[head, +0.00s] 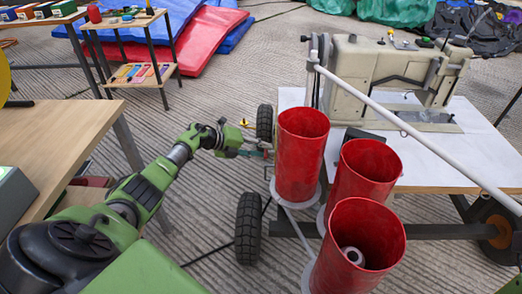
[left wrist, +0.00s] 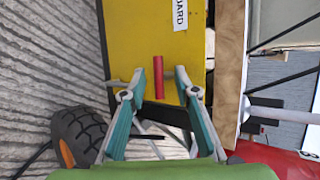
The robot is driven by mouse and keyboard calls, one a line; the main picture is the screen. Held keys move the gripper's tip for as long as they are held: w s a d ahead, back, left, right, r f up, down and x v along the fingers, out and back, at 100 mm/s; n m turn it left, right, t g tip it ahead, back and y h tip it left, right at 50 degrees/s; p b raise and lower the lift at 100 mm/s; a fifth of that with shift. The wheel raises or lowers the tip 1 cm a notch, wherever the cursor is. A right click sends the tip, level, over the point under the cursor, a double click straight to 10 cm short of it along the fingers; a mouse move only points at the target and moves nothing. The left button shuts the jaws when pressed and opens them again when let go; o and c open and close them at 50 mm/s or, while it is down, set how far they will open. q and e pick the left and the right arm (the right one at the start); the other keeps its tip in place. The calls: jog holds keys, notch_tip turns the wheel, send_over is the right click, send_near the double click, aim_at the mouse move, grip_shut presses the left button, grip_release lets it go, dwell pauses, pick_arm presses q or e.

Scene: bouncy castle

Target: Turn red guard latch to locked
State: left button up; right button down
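The red guard latch (left wrist: 158,76) is a short red bar on a yellow panel (left wrist: 140,40) in the left wrist view. It runs up and down in that picture. My left gripper (left wrist: 169,80) is open, with its teal fingertips in front of the panel. The latch shows close by the left-hand fingertip; whether they touch I cannot tell. In the head view my left gripper (head: 256,150) reaches beside the sewing-machine table, left of the red cylinders. The latch is not clear there. My right gripper is out of view.
Several red open cylinders (head: 300,155) stand in front of the white table with a sewing machine (head: 390,70). Black wheels (head: 249,228) are near my left arm. A wooden table (head: 50,135) stands left. A white label (left wrist: 180,12) is on the yellow panel.

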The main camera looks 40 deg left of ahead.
pick_arm(q)
jog(key=v, duration=0.7)
jog(key=shift+s, duration=0.15)
jog(key=shift+a, duration=0.1)
dwell(0.3)
